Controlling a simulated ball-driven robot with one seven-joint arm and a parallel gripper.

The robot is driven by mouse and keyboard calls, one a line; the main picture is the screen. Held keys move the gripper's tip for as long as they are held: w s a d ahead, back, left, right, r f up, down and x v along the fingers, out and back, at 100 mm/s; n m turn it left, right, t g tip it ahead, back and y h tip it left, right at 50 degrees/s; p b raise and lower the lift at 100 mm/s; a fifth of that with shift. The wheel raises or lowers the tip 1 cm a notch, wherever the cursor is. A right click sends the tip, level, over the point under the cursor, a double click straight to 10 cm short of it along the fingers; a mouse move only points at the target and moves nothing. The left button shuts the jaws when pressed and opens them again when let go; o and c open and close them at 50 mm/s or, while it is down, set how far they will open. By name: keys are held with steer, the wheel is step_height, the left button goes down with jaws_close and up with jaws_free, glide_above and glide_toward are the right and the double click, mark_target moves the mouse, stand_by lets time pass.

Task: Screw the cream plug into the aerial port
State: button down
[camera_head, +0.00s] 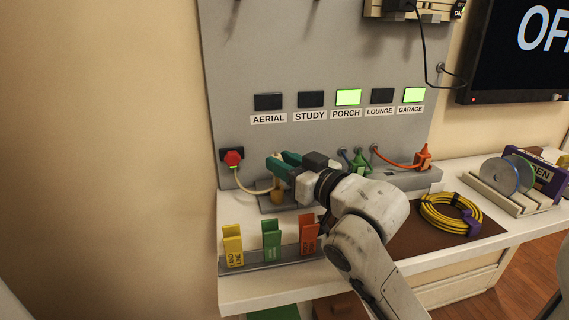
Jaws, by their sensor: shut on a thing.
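My gripper (279,166), with teal fingers, is shut in front of the grey panel, below the AERIAL label (268,119). A tan-cream piece (278,192), which looks like the cream plug, shows just under the fingers. A cream cable (254,190) runs to it from the left, from below the red plug. The fingers hide the upper part of the piece and their exact hold on it. The aerial port cannot be made out; the gripper covers the panel there. The aerial indicator (268,101) is dark.
A red plug (233,157) sits at left. Green (360,160) and orange (423,157) plugs stand right of my gripper. Yellow (233,246), green (272,240) and orange (309,235) holders stand in front. A yellow cable coil (450,213) lies right. Porch (348,97) and garage (414,95) indicators glow green.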

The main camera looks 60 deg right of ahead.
steer(key=shift+f+b, duration=0.6)
steer(key=shift+f, duration=0.05)
steer(key=shift+r, duration=0.2)
steer(key=shift+r+p, duration=0.5)
steer(key=shift+p, duration=0.15)
steer(key=shift+f+b, duration=0.55)
steer(key=shift+f, duration=0.05)
stand_by(1.0)
steer(key=shift+r+p, duration=0.85)
steer(key=shift+r, duration=0.1)
steer(key=shift+f+b, duration=0.9)
stand_by(0.9)
steer(key=shift+r+p, duration=0.5)
steer(key=shift+r, duration=0.05)
steer(key=shift+f+b, duration=0.6)
stand_by(1.0)
